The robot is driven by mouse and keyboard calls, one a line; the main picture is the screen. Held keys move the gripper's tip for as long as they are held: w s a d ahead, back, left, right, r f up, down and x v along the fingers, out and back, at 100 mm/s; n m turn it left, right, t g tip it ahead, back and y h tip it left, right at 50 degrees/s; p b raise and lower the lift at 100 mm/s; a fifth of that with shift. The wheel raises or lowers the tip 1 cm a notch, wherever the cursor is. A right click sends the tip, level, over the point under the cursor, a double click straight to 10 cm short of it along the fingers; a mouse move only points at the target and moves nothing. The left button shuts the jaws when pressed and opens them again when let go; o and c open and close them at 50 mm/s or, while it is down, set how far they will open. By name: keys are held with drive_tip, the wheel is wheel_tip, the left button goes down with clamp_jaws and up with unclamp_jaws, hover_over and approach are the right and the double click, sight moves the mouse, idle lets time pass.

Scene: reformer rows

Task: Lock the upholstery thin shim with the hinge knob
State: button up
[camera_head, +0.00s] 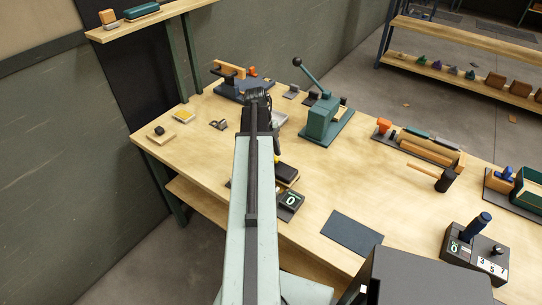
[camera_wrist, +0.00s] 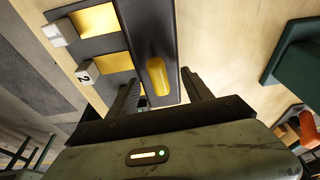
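My gripper (camera_wrist: 160,78) has its two fingers spread apart, with nothing visibly clamped between them. I cannot clearly identify the thin shim or hinge knob.
A teal lever press (camera_head: 322,117) stands right of my gripper; its base shows in the wrist view (camera_wrist: 297,68). A blue fixture with a wooden bar (camera_head: 236,85) stands behind. Bench (camera_head: 325,185) middle is mostly clear.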

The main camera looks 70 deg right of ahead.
wheel_tip(320, 180, up, 7)
drive_tip(key=p, duration=0.7)
drive_tip(key=shift+r, duration=0.15)
